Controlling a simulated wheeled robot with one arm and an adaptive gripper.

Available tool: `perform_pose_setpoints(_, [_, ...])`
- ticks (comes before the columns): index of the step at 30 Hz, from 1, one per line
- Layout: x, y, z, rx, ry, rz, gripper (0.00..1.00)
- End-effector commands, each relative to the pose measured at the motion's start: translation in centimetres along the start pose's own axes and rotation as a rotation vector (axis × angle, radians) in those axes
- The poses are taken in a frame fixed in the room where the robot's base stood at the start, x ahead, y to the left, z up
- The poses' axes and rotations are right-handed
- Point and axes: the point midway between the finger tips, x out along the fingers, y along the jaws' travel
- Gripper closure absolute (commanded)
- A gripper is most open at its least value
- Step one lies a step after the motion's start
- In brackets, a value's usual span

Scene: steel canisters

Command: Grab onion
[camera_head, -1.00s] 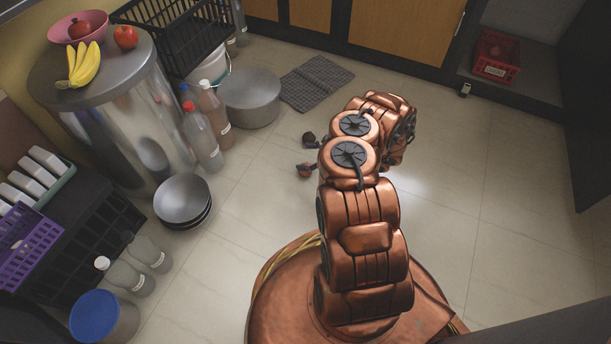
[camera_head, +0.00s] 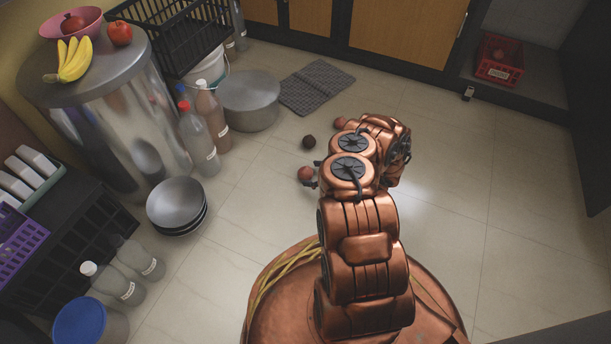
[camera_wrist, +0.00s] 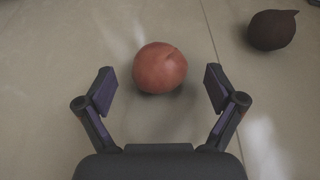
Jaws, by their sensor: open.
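A reddish round vegetable, which looks like the onion (camera_wrist: 160,68), lies on the tiled floor. In the wrist view it is centred just beyond and between the fingertips of my gripper (camera_wrist: 160,90), which is open and empty. I see no contact between them. In the head view the onion (camera_head: 305,173) shows left of my wrist, and my gripper (camera_head: 314,175) is mostly hidden by my arm. A dark round vegetable with a pointed tip (camera_wrist: 272,30) lies farther off to the right in the wrist view; it also shows in the head view (camera_head: 309,142).
Another reddish round item (camera_head: 340,123) lies beyond my wrist. Stacked bowls (camera_head: 177,203), bottles (camera_head: 197,138) and a large pot (camera_head: 250,100) stand to the left. A grey mat (camera_head: 315,86) lies farther back. The floor to the right is clear.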

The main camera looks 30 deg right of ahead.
Motion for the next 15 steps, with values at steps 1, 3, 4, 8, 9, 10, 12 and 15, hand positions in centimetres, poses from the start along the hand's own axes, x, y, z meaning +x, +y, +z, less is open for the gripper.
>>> perform_pose_setpoints(1, [0.8, -0.1, -0.5, -0.001, 0.000, 0.002, 0.07])
perform_pose_setpoints(3, [1.9, 0.0, -0.4, -0.001, 0.001, 0.003, 0.07])
perform_pose_setpoints(4, [2.1, 0.0, -0.4, -0.001, 0.001, 0.003, 0.07])
perform_pose_setpoints(8, [2.6, -0.1, -0.2, 0.000, 0.002, 0.001, 0.07])
perform_pose_setpoints(9, [2.6, -0.1, -0.2, 0.000, 0.002, 0.001, 0.07])
perform_pose_setpoints(10, [2.6, -0.1, -0.1, 0.000, 0.002, 0.000, 0.07])
perform_pose_setpoints(12, [2.6, 0.0, -0.1, 0.000, 0.002, 0.001, 0.07])
perform_pose_setpoints(15, [2.6, 0.0, -0.1, 0.000, 0.002, 0.001, 0.14])
